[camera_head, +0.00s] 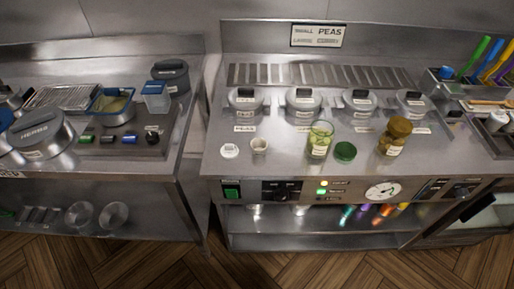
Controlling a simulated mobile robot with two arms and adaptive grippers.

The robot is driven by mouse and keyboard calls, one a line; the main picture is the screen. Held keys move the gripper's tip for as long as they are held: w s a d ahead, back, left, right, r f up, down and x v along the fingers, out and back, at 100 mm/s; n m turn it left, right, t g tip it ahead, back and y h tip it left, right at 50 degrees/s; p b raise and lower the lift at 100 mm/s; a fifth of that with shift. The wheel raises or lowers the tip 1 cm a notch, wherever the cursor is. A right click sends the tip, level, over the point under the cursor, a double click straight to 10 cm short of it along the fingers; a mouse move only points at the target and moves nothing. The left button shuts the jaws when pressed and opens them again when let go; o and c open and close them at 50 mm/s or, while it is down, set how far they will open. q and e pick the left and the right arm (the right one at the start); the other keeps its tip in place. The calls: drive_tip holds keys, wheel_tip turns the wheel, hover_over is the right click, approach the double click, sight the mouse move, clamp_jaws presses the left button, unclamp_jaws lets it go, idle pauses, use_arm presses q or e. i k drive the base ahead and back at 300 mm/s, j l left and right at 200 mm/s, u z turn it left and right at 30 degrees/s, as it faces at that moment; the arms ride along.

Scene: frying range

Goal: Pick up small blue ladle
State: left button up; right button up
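Neither of my grippers shows in the head view. Several long coloured utensil handles stand at the far right back, among them a blue handle (493,61) and a green handle (480,56). Their lower ends are too small to make out, so I cannot tell whether the blue one is the small blue ladle. Several small coloured items (363,212), teal, purple and orange, show at the lower shelf under the range; their shape is unclear, and none is clearly a blue ladle.
The steel range (285,165) carries several lidded wells, a glass jar (320,140) of green contents, a brown-lidded jar (394,138), a green lid (345,152) and a small cup (259,146). A left counter holds a large HERBS pot (40,136). Wooden floor in front is clear.

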sight(499, 43)
drive_tip(key=z, duration=1.45)
drive_tip(key=i+l+u, duration=0.15)
drive_tip(key=u, duration=0.25)
drive_tip(key=i+l+u, duration=0.1)
drive_tip(key=u, duration=0.25)
drive_tip(key=l+u, duration=0.25)
drive_tip(key=u, duration=0.15)
drive_tip(key=i+l, duration=0.05)
